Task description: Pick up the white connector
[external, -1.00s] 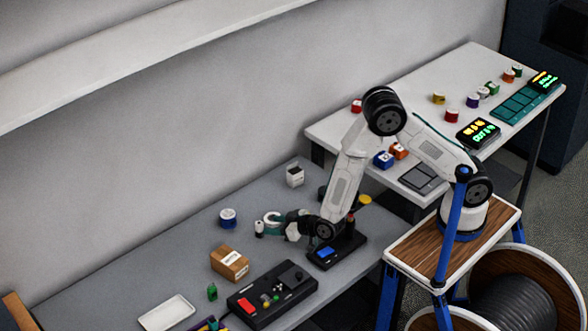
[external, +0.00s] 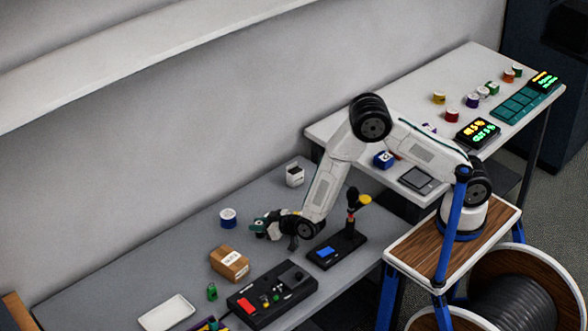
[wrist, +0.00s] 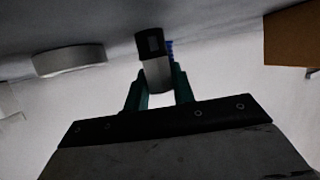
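The white connector (wrist: 157,74), a small white block with a black end, is in the middle of the wrist view, at the tips of the teal fingers. My gripper (wrist: 160,82) has one finger on each side of it, with little or no gap; whether the fingers press on it cannot be told. In the external view my gripper (external: 258,226) is low over the grey bench, pointing left, and I cannot make out the connector clearly there.
A cardboard box (external: 230,264) stands in front left of the gripper, and a blue spool (external: 228,217) behind left. A white round thing (wrist: 70,60) lies left in the wrist view. A black control panel (external: 272,296) and a joystick stand (external: 337,250) are near the front edge.

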